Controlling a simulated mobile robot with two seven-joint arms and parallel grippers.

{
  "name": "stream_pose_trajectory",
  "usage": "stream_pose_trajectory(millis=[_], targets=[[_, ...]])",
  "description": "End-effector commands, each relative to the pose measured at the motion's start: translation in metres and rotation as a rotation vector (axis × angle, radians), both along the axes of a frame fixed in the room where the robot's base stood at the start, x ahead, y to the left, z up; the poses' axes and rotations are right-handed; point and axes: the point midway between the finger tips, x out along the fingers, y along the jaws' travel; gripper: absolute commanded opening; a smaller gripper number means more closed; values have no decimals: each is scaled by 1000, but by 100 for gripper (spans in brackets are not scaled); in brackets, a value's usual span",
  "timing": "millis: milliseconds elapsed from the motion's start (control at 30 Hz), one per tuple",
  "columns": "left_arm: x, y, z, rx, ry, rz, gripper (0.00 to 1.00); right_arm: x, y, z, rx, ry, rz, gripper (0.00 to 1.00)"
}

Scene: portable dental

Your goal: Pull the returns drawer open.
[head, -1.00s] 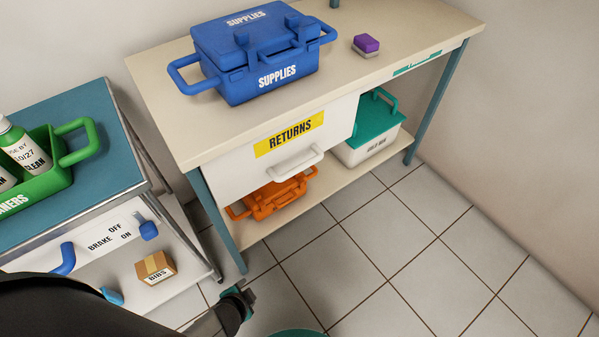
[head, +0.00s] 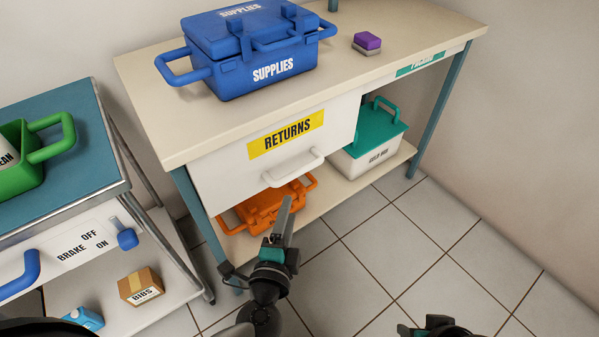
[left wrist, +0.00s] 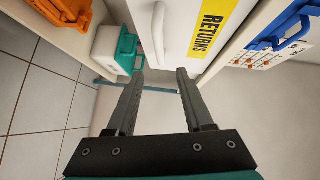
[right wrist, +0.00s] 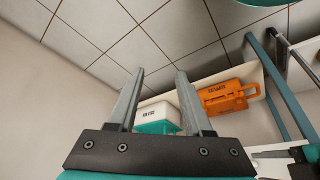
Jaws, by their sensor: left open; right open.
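The returns drawer (head: 232,179) is a white front under the table top, with a yellow RETURNS label (head: 286,135) and a white bar handle (head: 294,168). It looks shut. My left gripper (head: 283,222) is in front of and below the handle, apart from it. In the left wrist view the drawer handle (left wrist: 159,36) shows ahead, beyond the open, empty left fingers (left wrist: 157,92). My right gripper (head: 436,325) is at the bottom edge of the head view, away from the drawer. Its fingers (right wrist: 160,95) are open and empty in the right wrist view.
A blue supplies box (head: 250,75) and a purple-and-grey block (head: 367,43) stand on the table top. An orange box (head: 262,205) and a white bin with teal lid (head: 372,150) sit on the lower shelf. A cart (head: 70,205) stands at left. Floor in front is clear.

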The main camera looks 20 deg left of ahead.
Motion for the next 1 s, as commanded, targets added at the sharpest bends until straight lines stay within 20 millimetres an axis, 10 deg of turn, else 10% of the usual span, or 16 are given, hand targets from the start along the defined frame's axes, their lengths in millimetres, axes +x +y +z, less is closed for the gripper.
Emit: stream_pose_trajectory(millis=[600,1000], targets=[[108,12,-16,-1,0,0,52,-1,0,24,4,-39,-1,50],[139,16,-21,-1,3,0,52,-1,1,36,12,-67,2,50]])
